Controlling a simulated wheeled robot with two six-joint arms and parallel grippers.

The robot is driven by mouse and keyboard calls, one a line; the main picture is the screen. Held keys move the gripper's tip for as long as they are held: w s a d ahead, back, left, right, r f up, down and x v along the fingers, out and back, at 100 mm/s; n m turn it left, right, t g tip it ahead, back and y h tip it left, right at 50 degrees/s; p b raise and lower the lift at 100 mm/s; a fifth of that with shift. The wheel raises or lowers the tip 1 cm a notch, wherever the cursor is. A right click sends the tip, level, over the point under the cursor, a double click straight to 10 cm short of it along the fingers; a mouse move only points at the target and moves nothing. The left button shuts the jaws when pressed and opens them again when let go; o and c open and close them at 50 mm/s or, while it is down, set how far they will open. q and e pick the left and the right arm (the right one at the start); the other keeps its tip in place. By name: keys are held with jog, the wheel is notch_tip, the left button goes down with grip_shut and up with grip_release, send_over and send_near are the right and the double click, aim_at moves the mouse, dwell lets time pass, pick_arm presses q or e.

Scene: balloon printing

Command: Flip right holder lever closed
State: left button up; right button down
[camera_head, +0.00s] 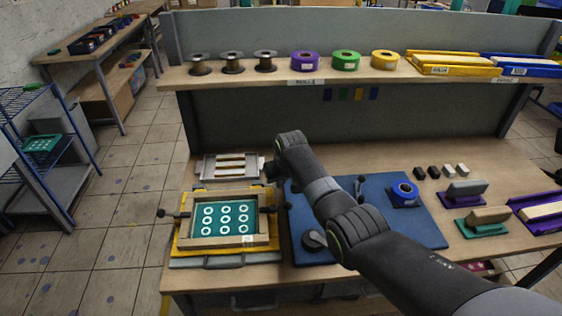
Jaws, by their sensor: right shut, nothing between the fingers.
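A printing screen (223,219) with white rings on green in a wooden frame lies on a yellow base (183,228) at the left front of the table. A black left holder lever (172,213) sticks out at its left side. A black right holder lever (268,209) shows at its right side; whether it is open or closed is hard to tell. My right gripper (271,171) is small and dark, shut and empty, behind and above the right lever, apart from it in the picture. My left gripper is out of view.
A grey tray (204,174) with pale strips stands behind the screen. Squeegees (466,190) stand farther right. A shelf (285,78) with spools and tape spans the back.

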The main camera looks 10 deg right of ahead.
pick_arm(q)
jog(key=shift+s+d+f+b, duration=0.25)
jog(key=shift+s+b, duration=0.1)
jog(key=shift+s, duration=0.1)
pick_arm(e)
jog(key=s+v, duration=0.1)
jog(key=v, duration=0.9)
jog(key=shift+s, duration=0.15)
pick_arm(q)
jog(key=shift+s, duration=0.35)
pick_arm(e)
jog(key=shift+d, duration=0.1)
